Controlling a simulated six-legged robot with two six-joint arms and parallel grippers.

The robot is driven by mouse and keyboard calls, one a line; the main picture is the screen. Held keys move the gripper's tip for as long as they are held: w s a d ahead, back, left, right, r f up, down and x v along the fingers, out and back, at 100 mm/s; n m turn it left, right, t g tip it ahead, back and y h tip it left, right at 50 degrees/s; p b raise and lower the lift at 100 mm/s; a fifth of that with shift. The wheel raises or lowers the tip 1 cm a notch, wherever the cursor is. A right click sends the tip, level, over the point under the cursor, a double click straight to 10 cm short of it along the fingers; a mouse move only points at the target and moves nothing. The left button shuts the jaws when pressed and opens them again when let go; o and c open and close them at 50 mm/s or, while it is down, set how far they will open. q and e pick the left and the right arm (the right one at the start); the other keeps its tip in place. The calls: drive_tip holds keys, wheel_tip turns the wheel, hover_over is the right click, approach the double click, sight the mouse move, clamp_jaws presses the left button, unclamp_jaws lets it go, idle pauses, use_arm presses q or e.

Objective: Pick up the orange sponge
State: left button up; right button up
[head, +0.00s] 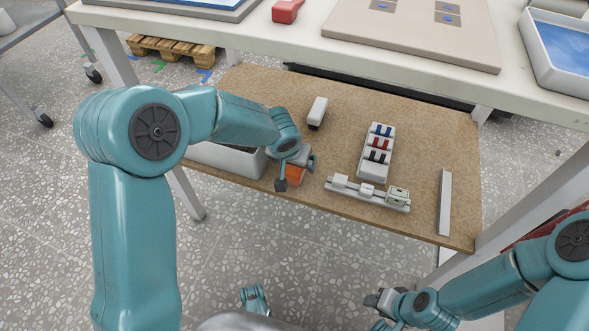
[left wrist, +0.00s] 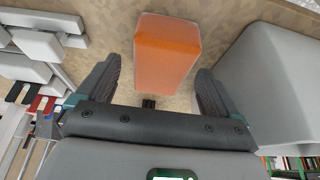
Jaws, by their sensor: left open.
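The orange sponge (head: 296,174) lies on the brown lower shelf, partly hidden by my left gripper. My left gripper (head: 296,172) is open just above it, with a finger on either side. In the left wrist view the orange sponge (left wrist: 167,52) appears as an upright-looking block between the two open fingers of my left gripper (left wrist: 155,80). Gaps show on both sides, so the fingers are not closed on it. My right gripper (head: 376,300) is low at the lower right, away from the shelf; its jaws are too small to read.
A grey bin (head: 228,160) stands on the shelf (head: 340,140) just left of the sponge. To the right are a white rail with blocks (head: 367,192), a holder with coloured pieces (head: 376,150) and a white bar (head: 444,202). A white block (head: 317,111) lies behind. The tabletop (head: 300,42) overhangs the shelf's back.

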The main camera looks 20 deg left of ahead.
use_arm(q)
drive_tip(key=shift+x, duration=0.9)
drive_tip(key=shift+f, duration=0.1)
use_arm(e)
drive_tip(key=shift+w+f, duration=0.3)
drive_tip(key=shift+f, duration=0.05)
use_arm(q)
drive_tip(key=shift+f+b, duration=0.15)
drive_tip(key=shift+b, duration=0.35)
use_arm(e)
drive_tip(key=shift+f, duration=0.45)
use_arm(q)
drive_tip(key=c, duration=1)
drive_tip(key=shift+r+p, duration=0.25)
drive_tip(key=shift+p, duration=0.05)
drive_tip(key=shift+c, duration=0.2)
wheel_tip(320, 180, up, 9)
drive_tip(key=p, duration=0.5)
drive_tip(key=shift+r, duration=0.55)
use_arm(e)
wheel_tip(320, 180, up, 6)
drive_tip(key=s, duration=0.2)
drive_tip(key=shift+s+a+f+g, duration=0.15)
drive_tip(key=shift+s+a+g, duration=0.15)
drive_tip(key=shift+a+g, duration=0.1)
